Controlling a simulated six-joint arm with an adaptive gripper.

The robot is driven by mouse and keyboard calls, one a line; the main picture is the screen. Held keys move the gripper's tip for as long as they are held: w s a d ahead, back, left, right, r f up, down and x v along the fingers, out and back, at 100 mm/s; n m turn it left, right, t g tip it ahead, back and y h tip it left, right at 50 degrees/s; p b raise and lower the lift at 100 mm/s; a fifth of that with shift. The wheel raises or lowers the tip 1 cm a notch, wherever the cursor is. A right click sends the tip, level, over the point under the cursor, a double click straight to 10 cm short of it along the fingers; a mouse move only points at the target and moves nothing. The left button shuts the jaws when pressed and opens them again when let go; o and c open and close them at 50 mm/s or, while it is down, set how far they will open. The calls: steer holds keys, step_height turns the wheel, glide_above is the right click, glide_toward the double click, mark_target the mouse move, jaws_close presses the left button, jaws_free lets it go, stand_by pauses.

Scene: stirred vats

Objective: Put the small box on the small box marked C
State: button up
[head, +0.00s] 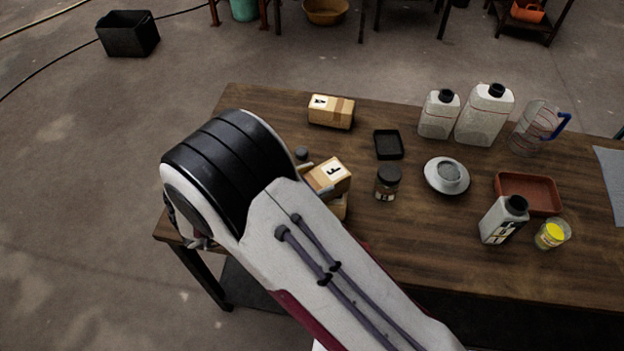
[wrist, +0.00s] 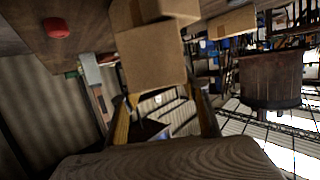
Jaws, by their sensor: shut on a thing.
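My gripper (wrist: 165,113) is shut on a cardboard box marked F (head: 329,174), with one finger on each side. The held box (wrist: 152,56) fills the middle of the wrist view. A second cardboard box (head: 341,208) shows just below the held one in the head view, mostly hidden by it and my arm. That lower box (wrist: 168,9) is also at the top edge of the wrist view. Its mark is hidden, and I cannot tell whether the two boxes touch. Another box (head: 332,111) with an unclear letter lies at the table's back left.
A dark jar (head: 387,183) stands just right of the held box, and a black tray (head: 388,145) lies behind it. White bottles (head: 484,115), a grey dish (head: 447,176), a reddish tray (head: 528,194) and a yellow-filled cup (head: 551,235) stand farther right on the wooden table (head: 430,262).

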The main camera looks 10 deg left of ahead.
steer(key=shift+f, duration=0.1)
steer(key=o, duration=1.4)
steer(key=shift+c, duration=0.2)
steer(key=v, duration=1.2)
steer(key=shift+r, duration=0.2)
